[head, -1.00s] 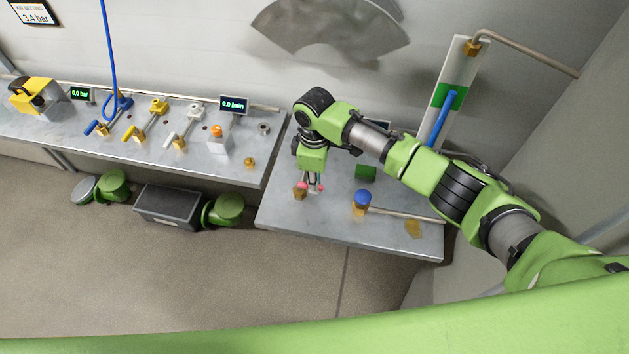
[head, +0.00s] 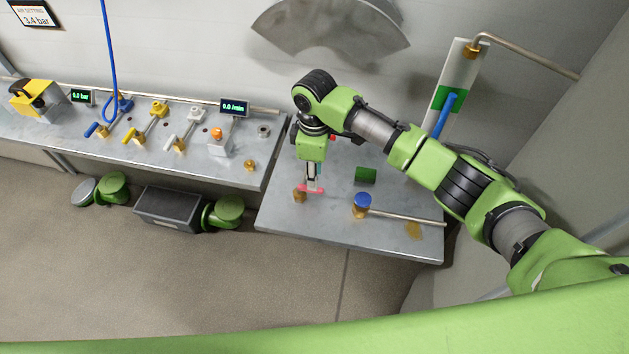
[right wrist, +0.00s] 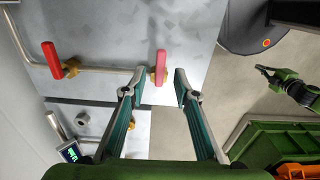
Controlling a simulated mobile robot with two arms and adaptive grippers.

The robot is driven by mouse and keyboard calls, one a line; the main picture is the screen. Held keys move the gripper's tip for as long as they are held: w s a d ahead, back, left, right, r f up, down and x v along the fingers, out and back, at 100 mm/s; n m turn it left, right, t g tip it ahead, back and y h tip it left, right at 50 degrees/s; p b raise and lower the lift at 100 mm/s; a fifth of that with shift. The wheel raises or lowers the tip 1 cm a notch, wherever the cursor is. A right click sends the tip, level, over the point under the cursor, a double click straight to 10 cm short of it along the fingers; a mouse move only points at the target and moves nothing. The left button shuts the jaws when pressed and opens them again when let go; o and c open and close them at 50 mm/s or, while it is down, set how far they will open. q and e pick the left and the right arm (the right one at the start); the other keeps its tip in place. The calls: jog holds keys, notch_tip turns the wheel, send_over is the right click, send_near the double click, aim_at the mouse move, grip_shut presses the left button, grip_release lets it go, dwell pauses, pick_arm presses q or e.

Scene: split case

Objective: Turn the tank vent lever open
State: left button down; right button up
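A pink lever on a brass valve (head: 299,196) sits near the left edge of the right-hand bench. It also shows in the right wrist view (right wrist: 160,66), at the end of a pipe. My right gripper (head: 313,187) points down over this lever. In the right wrist view its two fingers (right wrist: 160,84) are apart, with the pink lever in line with the gap between their tips. No grip on it shows. A red lever (right wrist: 52,60) stands further along the pipe. No label shows which is the tank vent. A green arm with a dark tip (right wrist: 272,74), seemingly my left, shows far off.
The right-hand bench (head: 330,233) also carries a blue-capped brass fitting (head: 362,200) with a rod, and a green block (head: 366,174). A blue lever (head: 445,112) is on a wall panel. A left bench holds several valves.

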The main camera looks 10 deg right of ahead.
notch_tip(320, 180, up, 8)
jog(key=shift+f, duration=0.25)
dwell(0.4)
